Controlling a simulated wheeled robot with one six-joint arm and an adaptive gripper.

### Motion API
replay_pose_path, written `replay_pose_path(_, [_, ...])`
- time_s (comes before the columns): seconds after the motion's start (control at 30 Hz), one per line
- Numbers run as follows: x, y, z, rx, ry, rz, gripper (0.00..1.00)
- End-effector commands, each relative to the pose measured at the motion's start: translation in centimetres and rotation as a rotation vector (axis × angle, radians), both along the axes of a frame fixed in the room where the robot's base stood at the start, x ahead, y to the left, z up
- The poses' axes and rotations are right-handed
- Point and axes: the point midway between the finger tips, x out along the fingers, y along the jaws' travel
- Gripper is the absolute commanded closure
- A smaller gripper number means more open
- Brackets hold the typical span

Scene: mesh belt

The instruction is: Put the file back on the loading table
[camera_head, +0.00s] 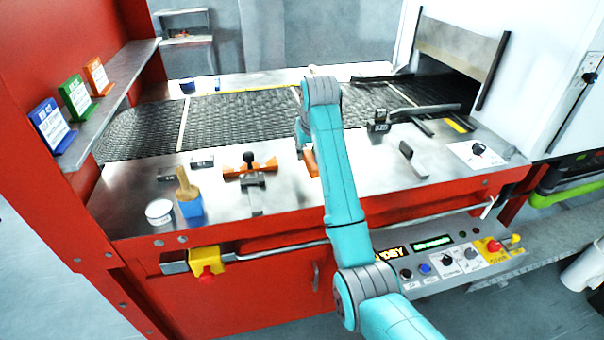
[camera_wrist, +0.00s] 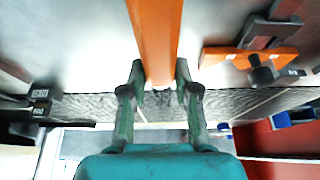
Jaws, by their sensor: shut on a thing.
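My gripper (camera_wrist: 160,74) is shut on an orange bar, seemingly the file (camera_wrist: 155,35), with one finger on each side. The bar runs from between the fingertips out past the top edge of the wrist view, so its far end is hidden. In the head view a small orange part of the file (camera_head: 310,162) shows beside my teal arm, which hides the rest and the fingers. The bare metal loading table (camera_head: 380,182) lies in front of the mesh belt; it also fills the upper wrist view (camera_wrist: 90,45). I cannot tell whether the file touches it.
A grey block (camera_head: 412,160) and white card (camera_head: 474,154) lie right. The mesh belt (camera_head: 235,115) runs behind.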

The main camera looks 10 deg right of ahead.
Motion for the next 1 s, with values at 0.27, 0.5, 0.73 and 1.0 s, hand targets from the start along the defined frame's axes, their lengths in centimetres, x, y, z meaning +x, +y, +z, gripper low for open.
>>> replay_pose_path(0.27, [0.0,0.0,-3.9,0.000,0.000,0.000,1.00])
replay_pose_path(0.5, [0.0,0.0,-6.7,0.000,0.001,0.000,1.00])
replay_pose_path(0.73, [0.0,0.0,-7.3,0.000,-0.002,0.000,1.00])
replay_pose_path(1.0, [0.0,0.0,-7.6,0.000,-0.001,0.000,0.57])
